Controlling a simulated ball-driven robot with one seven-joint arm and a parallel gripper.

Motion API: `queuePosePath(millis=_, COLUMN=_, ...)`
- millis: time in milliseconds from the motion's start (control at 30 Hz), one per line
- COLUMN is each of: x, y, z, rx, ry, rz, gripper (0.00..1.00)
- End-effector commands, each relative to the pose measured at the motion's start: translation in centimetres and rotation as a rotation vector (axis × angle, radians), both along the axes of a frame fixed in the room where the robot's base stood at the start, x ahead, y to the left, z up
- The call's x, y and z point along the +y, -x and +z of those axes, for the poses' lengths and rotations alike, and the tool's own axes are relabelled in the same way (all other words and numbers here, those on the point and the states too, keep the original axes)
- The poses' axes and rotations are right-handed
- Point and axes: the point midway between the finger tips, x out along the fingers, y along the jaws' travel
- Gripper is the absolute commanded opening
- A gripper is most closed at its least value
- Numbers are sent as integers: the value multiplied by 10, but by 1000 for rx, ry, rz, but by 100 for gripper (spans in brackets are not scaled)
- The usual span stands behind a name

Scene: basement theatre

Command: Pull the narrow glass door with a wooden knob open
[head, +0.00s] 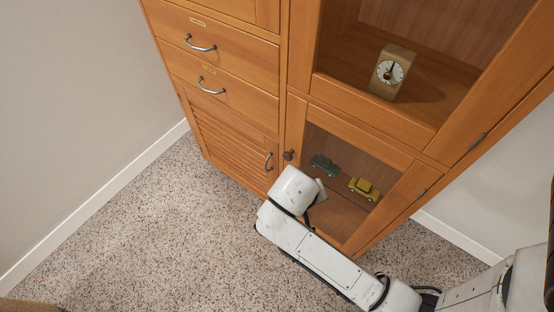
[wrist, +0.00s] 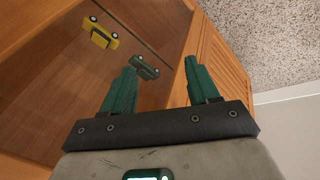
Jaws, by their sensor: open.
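The narrow glass door (head: 345,150) is the lower glazed one in the wooden cabinet, and it looks closed. Its small dark round knob (head: 288,155) sits near the upper left corner of its frame in the head view. My arm's white end is just below the knob there and covers the door's lower left part; my fingers are mostly hidden behind it. The knob cannot be made out in the wrist view.
Behind the glass are a green toy car (head: 325,165) and a yellow one (head: 364,188). Above, a larger glass compartment holds a clock (head: 391,72). A louvred door (head: 225,130) and drawers (head: 222,48) with metal handles are at left. Speckled carpet (head: 150,230) in front is clear.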

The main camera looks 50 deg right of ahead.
Motion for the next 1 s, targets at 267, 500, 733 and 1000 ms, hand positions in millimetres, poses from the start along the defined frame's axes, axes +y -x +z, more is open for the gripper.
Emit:
queuePosePath(millis=267, x=-10, y=-45, z=-22, rx=-140, ry=250, rz=-275, gripper=60)
queuePosePath(millis=500, x=0, y=-109, z=-19, rx=-481, ry=564, rz=-559, gripper=60)
queuePosePath(millis=733, x=14, y=-138, z=-4, rx=-708, ry=686, rz=-661, gripper=60)
queuePosePath(millis=1000, x=-9, y=-139, z=-11, rx=-728, ry=697, rz=-673, gripper=60)
